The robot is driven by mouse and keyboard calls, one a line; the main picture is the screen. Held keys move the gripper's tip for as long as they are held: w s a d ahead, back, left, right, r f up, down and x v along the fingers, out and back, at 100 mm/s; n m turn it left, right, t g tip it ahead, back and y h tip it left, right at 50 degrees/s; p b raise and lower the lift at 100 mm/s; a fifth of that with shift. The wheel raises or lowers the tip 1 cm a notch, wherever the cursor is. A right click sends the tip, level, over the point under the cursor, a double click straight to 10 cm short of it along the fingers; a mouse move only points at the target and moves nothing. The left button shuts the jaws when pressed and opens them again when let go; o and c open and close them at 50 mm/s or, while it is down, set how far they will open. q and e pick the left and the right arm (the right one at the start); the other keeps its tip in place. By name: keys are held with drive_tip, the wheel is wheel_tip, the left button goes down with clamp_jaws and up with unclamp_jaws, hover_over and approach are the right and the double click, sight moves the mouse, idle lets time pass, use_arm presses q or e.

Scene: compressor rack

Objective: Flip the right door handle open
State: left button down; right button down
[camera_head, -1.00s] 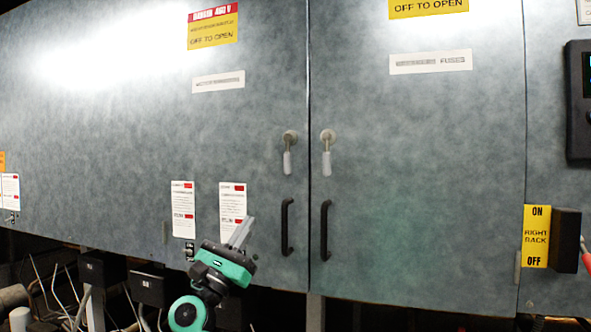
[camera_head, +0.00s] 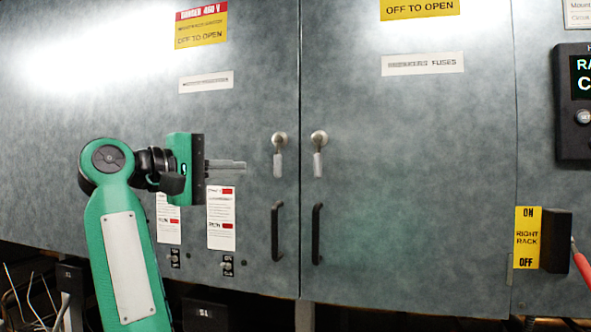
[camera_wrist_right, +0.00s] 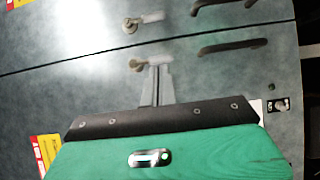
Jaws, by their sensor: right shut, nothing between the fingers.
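The right door handle (camera_head: 318,162) is a small silver lever on a round boss, hanging straight down on the right cabinet door (camera_head: 410,190) beside the seam. It also shows in the right wrist view (camera_wrist_right: 146,20), beyond the seam. The left door handle (camera_head: 278,163) hangs down the same way on the left door. My right gripper (camera_head: 242,167) is shut and empty, its fingers pointing right in front of the left door, short of both handles. In the wrist view its fingertips (camera_wrist_right: 157,72) overlap the left door handle's area; contact cannot be told. My left gripper is not in view.
Black pull bars (camera_head: 317,234) (camera_head: 277,231) sit below the handles. The right door's middle is clear.

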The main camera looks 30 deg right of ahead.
sight(277, 168)
drive_tip(key=shift+d, duration=0.1)
